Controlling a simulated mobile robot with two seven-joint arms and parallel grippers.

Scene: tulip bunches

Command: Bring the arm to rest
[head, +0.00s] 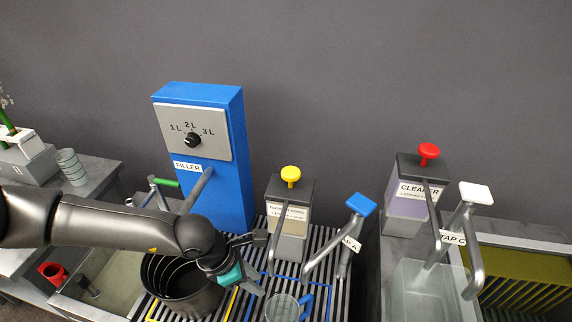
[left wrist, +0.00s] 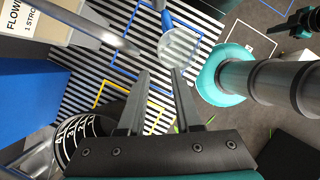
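My left arm (head: 130,222) reaches in from the left in the head view. Its gripper (head: 262,262) hangs above the striped rack, beside the right rim of a dark pot (head: 190,298). In the left wrist view the two fingers (left wrist: 159,72) stand apart with nothing between them. A clear jug with a blue handle (head: 282,309) stands on the rack just beyond the fingers; it also shows in the left wrist view (left wrist: 178,47). A dark gripper-like part with teal (left wrist: 297,25), probably my right gripper, shows at the top right corner there; its fingers are unclear.
Behind stand the blue filler (head: 235,165), a flower food dispenser with yellow knob (head: 290,220) and a cleaner dispenser with red knob (head: 404,206). Taps with blue (head: 361,204) and white (head: 476,192) handles rise at right. A clear bin (head: 425,295) stands below.

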